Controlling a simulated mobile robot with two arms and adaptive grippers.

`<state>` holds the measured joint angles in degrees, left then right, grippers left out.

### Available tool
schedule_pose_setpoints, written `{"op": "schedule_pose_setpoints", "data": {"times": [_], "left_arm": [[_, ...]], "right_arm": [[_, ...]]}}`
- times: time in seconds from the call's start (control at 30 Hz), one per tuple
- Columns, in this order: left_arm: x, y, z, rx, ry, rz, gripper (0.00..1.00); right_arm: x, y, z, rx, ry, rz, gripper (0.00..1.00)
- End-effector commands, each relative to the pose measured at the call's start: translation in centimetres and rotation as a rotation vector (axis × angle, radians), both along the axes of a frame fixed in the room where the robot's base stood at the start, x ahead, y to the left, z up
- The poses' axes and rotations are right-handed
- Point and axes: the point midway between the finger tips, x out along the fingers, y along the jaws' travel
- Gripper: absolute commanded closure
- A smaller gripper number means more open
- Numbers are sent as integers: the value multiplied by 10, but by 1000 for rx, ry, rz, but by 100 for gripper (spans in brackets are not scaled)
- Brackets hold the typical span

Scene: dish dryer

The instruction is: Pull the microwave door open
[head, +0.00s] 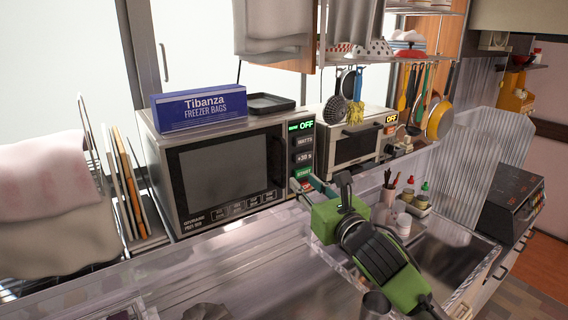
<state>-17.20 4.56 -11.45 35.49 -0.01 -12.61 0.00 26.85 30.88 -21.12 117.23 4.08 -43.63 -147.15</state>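The microwave (226,175) stands on the steel counter at the centre left, silver with a dark door window. Its door looks closed. The upright dark door handle (276,160) is at the door's right edge, beside the control panel with a green OFF display. My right gripper (306,183), on a green and black arm from the lower right, is in front of the panel's lower part, right of and below the handle. Its two fingers look apart with nothing between them. The fingers hide part of the lower panel. My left gripper is not in view.
A freezer bags box (200,107) and a black tray (270,103) lie on the microwave. A toaster oven (354,142) stands to its right, with utensils hanging above. A dish rack with a cloth (45,185) is at left. The sink (445,262) is at right.

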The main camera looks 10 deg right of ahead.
Motion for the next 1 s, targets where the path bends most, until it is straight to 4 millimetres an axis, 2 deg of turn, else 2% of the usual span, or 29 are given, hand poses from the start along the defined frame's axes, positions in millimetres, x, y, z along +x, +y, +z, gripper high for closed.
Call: {"op": "schedule_pose_setpoints", "data": {"times": [0.6,0.8,1.0], "left_arm": [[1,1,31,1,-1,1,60],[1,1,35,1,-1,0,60],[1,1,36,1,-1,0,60]], "right_arm": [[101,21,2,8,5,0,74],[121,24,1,6,3,0,74],[128,26,0,5,2,0,74]]}}
